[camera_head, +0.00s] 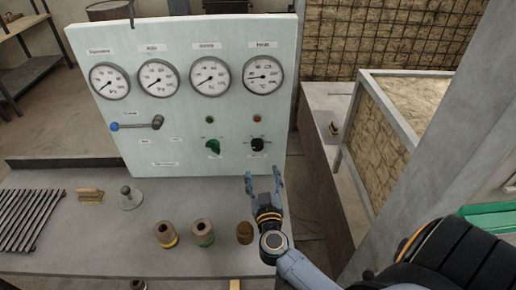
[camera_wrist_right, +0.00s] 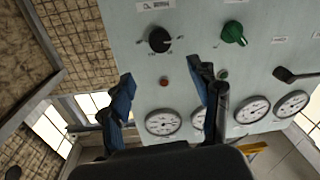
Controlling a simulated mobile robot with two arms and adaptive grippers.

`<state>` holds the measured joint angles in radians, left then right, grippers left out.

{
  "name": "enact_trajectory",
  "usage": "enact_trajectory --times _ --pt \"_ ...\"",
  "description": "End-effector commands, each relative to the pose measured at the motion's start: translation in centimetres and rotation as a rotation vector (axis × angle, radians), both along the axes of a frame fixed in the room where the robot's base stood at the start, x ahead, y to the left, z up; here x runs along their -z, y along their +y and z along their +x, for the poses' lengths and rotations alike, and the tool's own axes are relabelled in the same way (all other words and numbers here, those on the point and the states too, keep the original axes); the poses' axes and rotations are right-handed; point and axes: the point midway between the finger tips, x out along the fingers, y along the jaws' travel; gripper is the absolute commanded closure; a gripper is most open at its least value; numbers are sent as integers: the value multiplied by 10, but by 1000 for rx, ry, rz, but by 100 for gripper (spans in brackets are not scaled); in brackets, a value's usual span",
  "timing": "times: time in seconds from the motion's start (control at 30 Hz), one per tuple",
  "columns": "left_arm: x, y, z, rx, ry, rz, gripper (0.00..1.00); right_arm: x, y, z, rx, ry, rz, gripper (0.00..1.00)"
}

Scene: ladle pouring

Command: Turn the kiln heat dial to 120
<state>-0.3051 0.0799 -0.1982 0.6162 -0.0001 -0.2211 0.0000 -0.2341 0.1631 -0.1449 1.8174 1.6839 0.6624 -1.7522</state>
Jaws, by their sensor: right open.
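The control panel (camera_head: 180,110) stands upright on the bench and carries a black dial (camera_head: 258,144) at its lower right and a green knob (camera_head: 213,146) to its left. The labels are too small to read, so I cannot tell the dial's setting. My right gripper (camera_head: 263,172) is open and empty, just below the black dial and apart from it. In the right wrist view, the black dial (camera_wrist_right: 159,40) shows beyond the gap between the open fingers (camera_wrist_right: 165,80), and the green knob (camera_wrist_right: 234,33) is to the right. My left gripper is out of view.
Several round gauges (camera_head: 263,75) line the panel's top, and a lever with a blue ball (camera_head: 115,127) sits at its left. Small spools (camera_head: 203,233), a brush (camera_head: 89,195) and a slatted rack (camera_head: 22,218) lie on the bench. A framed bin (camera_head: 400,98) stands right.

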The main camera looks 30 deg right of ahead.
Motion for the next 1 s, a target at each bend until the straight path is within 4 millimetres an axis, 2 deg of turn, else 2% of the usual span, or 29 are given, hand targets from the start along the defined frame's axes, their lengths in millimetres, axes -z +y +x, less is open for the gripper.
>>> enact_trajectory --times 0.1,0.3,0.5,0.7,0.97,1.0 --pt "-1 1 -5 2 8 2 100 -2 -13 25 1 -4 -3 38" --pt "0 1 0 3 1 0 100 -2 -32 62 -1 -4 -3 38" --pt "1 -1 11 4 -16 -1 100 -1 -46 88 -3 -3 -3 38" --pt "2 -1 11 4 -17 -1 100 -1 -51 98 -1 -2 0 38" --pt "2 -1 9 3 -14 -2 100 -1 -51 99 -3 -3 0 38" --pt "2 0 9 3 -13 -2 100 -1 -51 99 -3 -3 0 46"
